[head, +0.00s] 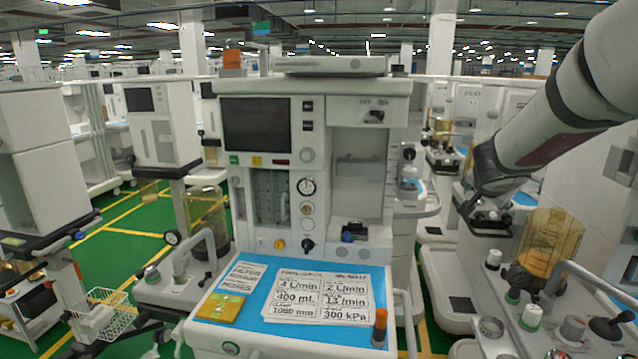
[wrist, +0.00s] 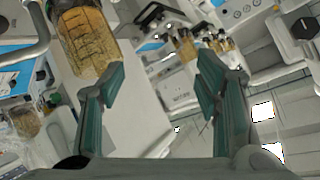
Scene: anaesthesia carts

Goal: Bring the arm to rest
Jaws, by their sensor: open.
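My gripper (wrist: 162,85) is open and empty in the wrist view, its two teal-lined fingers spread apart with nothing between them. In the head view my arm comes in from the upper right and reaches down and left. My gripper (head: 482,208) shows there small and dark at the right, in front of a white cart and apart from the central cart. Its fingers are hard to make out in that view.
A central anaesthesia cart (head: 347,105) has a blue work surface (head: 214,285) with printed sheets (head: 320,293), a yellow packet (head: 219,308) and an orange-capped item (head: 380,326). An amber canister (head: 548,243) stands at the right, close to my gripper. Green floor (head: 125,240) shows at left.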

